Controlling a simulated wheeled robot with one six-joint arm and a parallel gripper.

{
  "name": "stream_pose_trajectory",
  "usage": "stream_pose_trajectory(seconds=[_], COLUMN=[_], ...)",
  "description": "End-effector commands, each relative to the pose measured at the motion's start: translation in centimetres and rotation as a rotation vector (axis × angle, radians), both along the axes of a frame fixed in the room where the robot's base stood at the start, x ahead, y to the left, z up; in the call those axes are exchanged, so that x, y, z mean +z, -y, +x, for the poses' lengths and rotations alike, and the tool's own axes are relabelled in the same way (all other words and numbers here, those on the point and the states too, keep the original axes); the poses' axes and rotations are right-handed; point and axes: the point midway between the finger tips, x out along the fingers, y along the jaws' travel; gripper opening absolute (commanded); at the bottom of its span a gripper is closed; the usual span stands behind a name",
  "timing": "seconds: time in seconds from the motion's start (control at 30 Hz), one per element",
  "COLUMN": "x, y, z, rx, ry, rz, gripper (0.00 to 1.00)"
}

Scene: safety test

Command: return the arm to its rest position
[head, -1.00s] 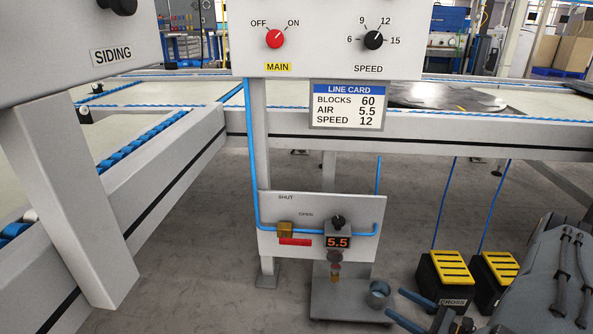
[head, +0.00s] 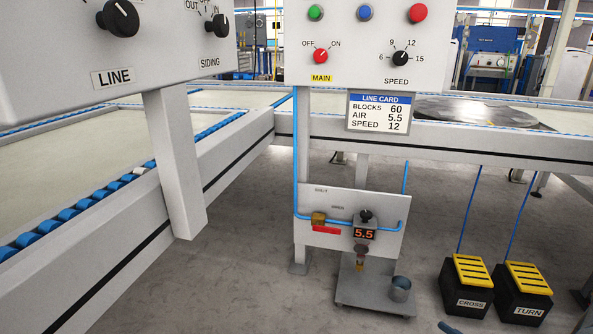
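Only a small blue tip of my gripper (head: 448,328) shows at the bottom edge of the head view, right of the metal cup. The rest of my gripper and arm is out of the picture, so its opening and anything in it are hidden. The tip appears apart from the things around it, though its distance from the floor is hard to judge.
A control box (head: 366,30) with a line card (head: 379,111) stands ahead. Below are an air panel (head: 385,205) reading 5.5 and a metal cup (head: 401,289). CROSS (head: 466,285) and TURN (head: 523,291) pedals stand right. Another control box (head: 110,75) is at left.

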Motion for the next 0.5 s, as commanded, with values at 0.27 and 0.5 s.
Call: stream_pose_trajectory(seconds=[0.27,0.5], x=[2.3,5.4], y=[-1.8,-4.4], z=[1.5,3.2], rx=[0.095,0.227], ry=[-0.002,-0.002], rz=[-0.041,-0.102], gripper=[0.71,0.71])
